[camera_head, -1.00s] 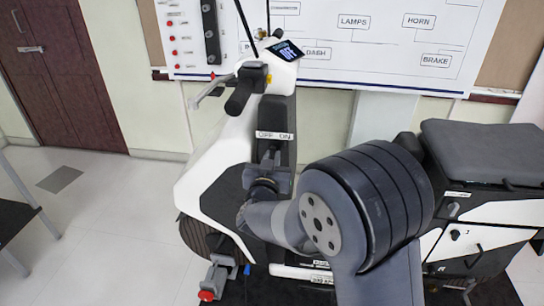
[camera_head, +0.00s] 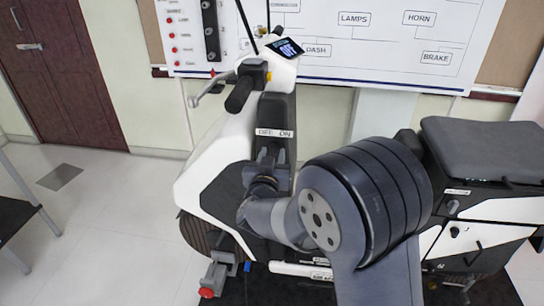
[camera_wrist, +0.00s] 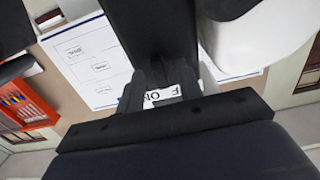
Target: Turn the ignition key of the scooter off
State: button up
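The white and black scooter (camera_head: 215,165) stands in the middle of the head view. A white OFF/ON label (camera_head: 274,133) is on its dark front column, and part of it also shows in the wrist view (camera_wrist: 165,97). My gripper (camera_head: 271,156) is at the column just below this label. Its two fingers look apart in the head view, and in the wrist view they stand on either side of the label. The ignition key cannot be made out, so I cannot tell whether the fingers hold it. The dash display (camera_head: 286,47) has light letters that seem to read OFF.
The handlebar grip (camera_head: 240,94) and brake lever (camera_head: 207,88) stick out above and left of my gripper. The seat (camera_head: 480,150) is at the right. A wiring board (camera_head: 390,45) hangs behind. Open floor (camera_head: 110,210) lies to the left.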

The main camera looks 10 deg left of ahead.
jog(key=s+b, duration=0.1)
jog(key=s, duration=0.9)
jog(key=shift+s+d, duration=0.3)
jog(key=shift+s, duration=0.1)
jog(key=w, duration=0.7)
jog(key=w+p, duration=0.1)
jog(key=w, duration=0.3)
jog(key=shift+a, duration=0.3)
jog(key=shift+s+m, duration=0.1)
jog(key=shift+m, duration=0.2)
